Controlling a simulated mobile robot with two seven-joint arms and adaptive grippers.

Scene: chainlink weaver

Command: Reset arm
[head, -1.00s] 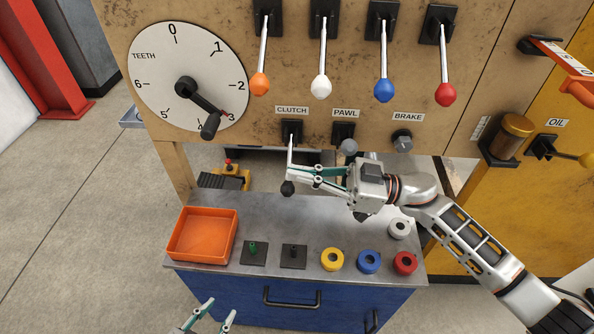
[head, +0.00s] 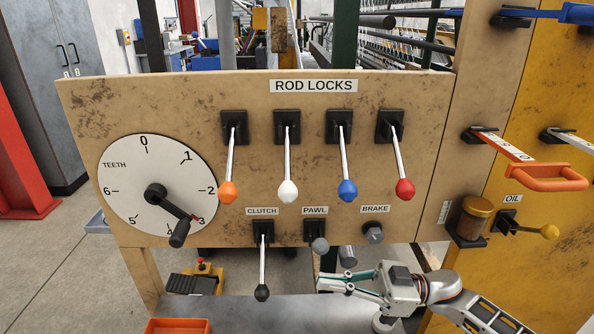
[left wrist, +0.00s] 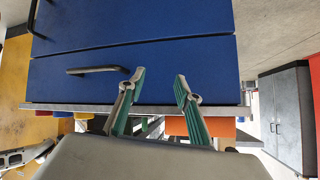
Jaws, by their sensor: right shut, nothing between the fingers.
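My right gripper (head: 324,280) is at the lower middle of the head view, in front of the panel. It is shut and empty, with its fingers pointing left. The clutch lever (head: 263,265) hangs down with its black knob left of the fingertips, apart from them. My left gripper (left wrist: 158,80) shows only in the left wrist view. Its two green-lined fingers stand apart with nothing between them, near the front of the blue cabinet (left wrist: 180,50).
The panel (head: 90,110) carries the teeth dial (head: 130,185), rod-lock levers with orange, white, blue and red knobs, the pawl knob (head: 320,245) and the brake knob (head: 374,234). The orange-handled lever (head: 545,178) juts out at right. The orange tray (head: 178,326) sits on the bench (head: 250,308).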

